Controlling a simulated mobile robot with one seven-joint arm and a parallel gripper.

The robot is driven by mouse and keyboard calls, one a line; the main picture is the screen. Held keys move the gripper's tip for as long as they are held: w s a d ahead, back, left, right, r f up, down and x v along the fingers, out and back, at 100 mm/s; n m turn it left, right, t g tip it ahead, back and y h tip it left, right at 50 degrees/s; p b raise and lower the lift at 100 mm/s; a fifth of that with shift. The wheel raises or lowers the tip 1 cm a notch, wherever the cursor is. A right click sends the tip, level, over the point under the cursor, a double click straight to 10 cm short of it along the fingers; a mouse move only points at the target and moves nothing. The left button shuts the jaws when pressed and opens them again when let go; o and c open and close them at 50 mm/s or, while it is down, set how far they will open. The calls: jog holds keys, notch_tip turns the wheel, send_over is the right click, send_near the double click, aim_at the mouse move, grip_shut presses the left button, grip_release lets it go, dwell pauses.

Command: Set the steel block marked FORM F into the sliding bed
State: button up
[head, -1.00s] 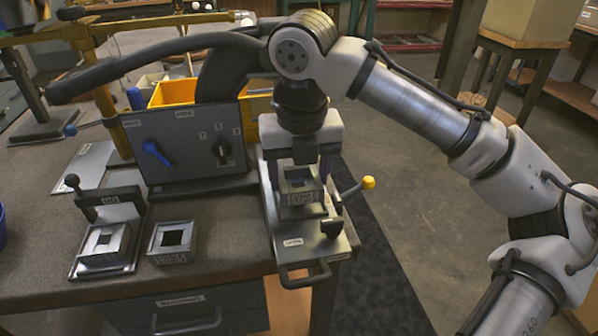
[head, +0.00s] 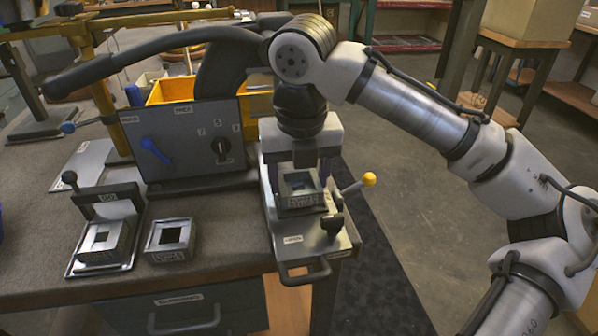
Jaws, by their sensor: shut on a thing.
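My gripper (head: 304,178) points straight down and is shut on a square steel block (head: 301,202) with a square opening in its top. The block looks level, inside the outline of the sliding bed (head: 312,254), the dark plate with a front handle at the bench's right edge. I cannot tell whether the block's underside touches the bed. Lettering shows on its front face but is too small to read surely. The fingers partly hide the block's back.
A similar block (head: 171,240) lies on the bench at left, and another (head: 103,241) sits in a small holder with a black-knobbed lever. A yellow-knobbed lever (head: 369,179) and a black knob (head: 332,224) stand close right of the held block. A control panel (head: 185,140) stands left.

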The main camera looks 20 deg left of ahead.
jog(key=shift+f, duration=0.55)
dwell(0.5)
jog(key=o, duration=1.3)
jog(key=shift+o, duration=0.2)
notch_tip(320, 180, up, 14)
jog(key=s+p, duration=0.1)
jog(key=p, duration=0.2)
jog(key=shift+s+d+f, duration=0.15)
jog(key=shift+s+d, duration=0.1)
jog(key=shift+d, duration=0.2)
